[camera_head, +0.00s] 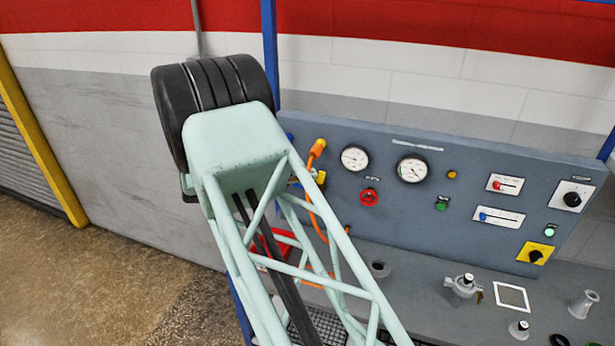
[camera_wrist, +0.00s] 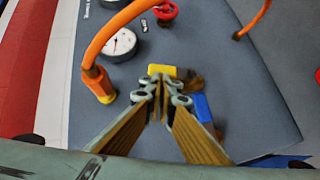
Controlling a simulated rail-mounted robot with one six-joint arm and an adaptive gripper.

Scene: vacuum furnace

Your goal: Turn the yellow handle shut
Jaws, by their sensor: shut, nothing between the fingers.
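The yellow handle (camera_wrist: 162,70) shows in the wrist view just beyond my fingertips, at the panel, with a brownish fitting beside it. My gripper (camera_wrist: 161,88) is shut and empty, its tips close to the handle's near side. I cannot tell whether they touch it. In the head view a small part of the yellow handle (camera_head: 321,178) shows beside my arm on the panel's left side. My gripper is hidden behind my arm there.
A blue handle (camera_wrist: 203,108) sits close to my right finger. An orange hose (camera_wrist: 125,22) arches from a fitting left of the gripper. Gauges (camera_head: 412,169) and a red knob (camera_head: 369,197) lie to the right on the grey panel (camera_head: 440,240).

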